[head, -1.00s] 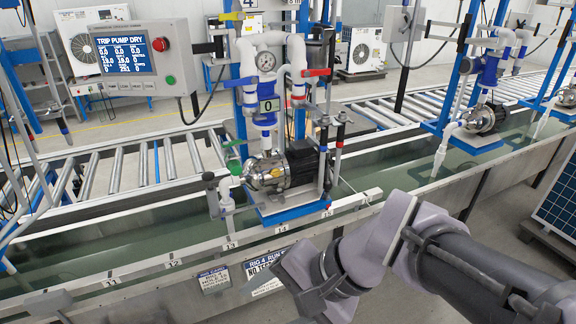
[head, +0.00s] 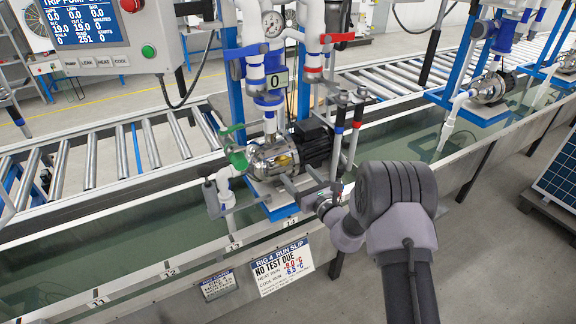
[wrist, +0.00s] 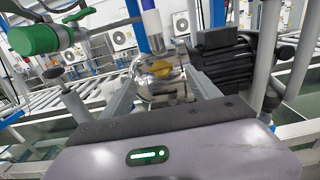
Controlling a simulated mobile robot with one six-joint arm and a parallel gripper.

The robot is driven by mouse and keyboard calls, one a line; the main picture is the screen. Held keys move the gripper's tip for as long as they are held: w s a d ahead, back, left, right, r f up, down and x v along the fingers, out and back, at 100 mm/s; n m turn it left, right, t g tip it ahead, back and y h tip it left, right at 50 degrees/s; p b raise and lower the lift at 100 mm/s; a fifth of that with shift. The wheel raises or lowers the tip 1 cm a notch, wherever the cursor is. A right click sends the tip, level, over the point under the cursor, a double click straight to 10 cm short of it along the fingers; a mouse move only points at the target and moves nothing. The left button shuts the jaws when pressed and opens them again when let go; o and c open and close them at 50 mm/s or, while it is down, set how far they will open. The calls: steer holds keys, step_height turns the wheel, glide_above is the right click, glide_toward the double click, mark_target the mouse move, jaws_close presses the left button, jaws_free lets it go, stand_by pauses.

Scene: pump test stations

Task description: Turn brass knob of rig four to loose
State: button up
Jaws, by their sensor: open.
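The pump of rig four (head: 275,158) has a shiny steel head and a black motor. A small brass-yellow part, seemingly the brass knob (head: 284,160), sits on the front of the head. It also shows, partly blurred, in the wrist view (wrist: 161,69). My gripper (head: 276,191) is open, just in front of and slightly below the pump head in the head view. In the wrist view, its two fingers (wrist: 160,82) stand apart, with the brass part between their far ends in the picture. No grip on it shows; I cannot tell whether a finger touches the pump.
A green-handled valve (head: 238,158) is close left of the pump. Grey upright pipes (head: 356,135) stand close on the right. A rig 4 run slip (head: 281,265) hangs on the trough front. A control panel (head: 98,38) is at upper left. Open floor lies at lower right.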

mark_target(285, 161)
steer(key=b+x, duration=0.1)
steer(key=x, duration=0.6)
steer(key=shift+w+a, duration=0.2)
steer(key=shift+w, duration=0.05)
steer(key=shift+b, duration=0.3)
steer(key=c, duration=1.4)
